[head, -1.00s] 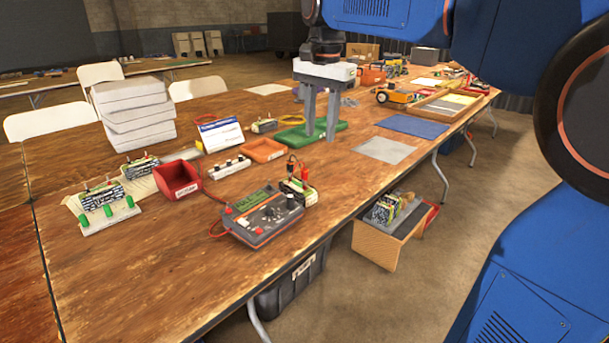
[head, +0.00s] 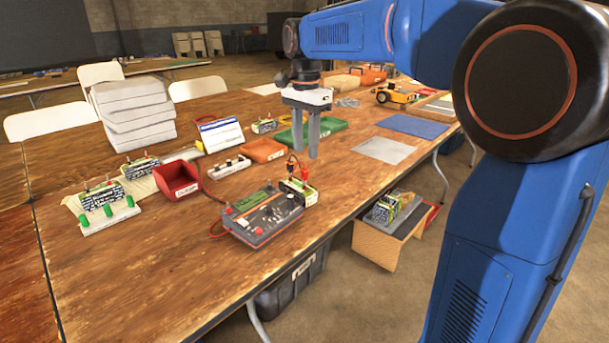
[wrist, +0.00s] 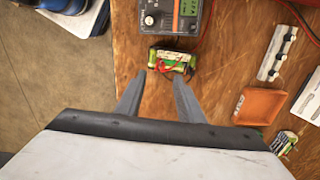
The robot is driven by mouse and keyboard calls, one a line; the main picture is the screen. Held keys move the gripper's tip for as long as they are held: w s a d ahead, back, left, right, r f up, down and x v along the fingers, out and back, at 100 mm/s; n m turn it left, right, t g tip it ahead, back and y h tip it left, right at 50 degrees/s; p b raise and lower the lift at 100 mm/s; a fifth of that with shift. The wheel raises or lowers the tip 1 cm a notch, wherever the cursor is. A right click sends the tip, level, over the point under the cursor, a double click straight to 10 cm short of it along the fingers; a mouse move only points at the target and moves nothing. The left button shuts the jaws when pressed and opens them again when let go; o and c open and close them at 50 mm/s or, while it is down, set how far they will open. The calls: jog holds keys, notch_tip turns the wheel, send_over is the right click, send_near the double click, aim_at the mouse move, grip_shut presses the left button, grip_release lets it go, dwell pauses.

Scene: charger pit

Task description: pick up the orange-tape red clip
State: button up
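A green and white battery pack (head: 299,192) stands at the right side of the charger (head: 262,216), near the table's front edge. A red clip (head: 306,172) sits on top of the pack, with a darker clip (head: 292,162) beside it. I cannot make out orange tape on either. The wrist view shows the pack (wrist: 171,61) with red clip parts (wrist: 181,67) on it, just beyond the fingertips. My gripper (head: 306,150) points down above and slightly behind the pack. Its fingers are apart and empty; it also shows in the wrist view (wrist: 159,76).
An orange tray (head: 262,150), a green tray (head: 325,131) and a red bin (head: 177,179) stand on the table. A grey mat (head: 384,150) lies to the right. The table's front left is clear.

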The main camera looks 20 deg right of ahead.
aim_at(304, 168)
jog(key=shift+s+a+f, duration=0.1)
jog(key=shift+f, duration=2)
jog(key=shift+s+a+f, duration=0.1)
jog(key=shift+f, duration=2)
jog(key=shift+c, duration=0.6)
grip_shut()
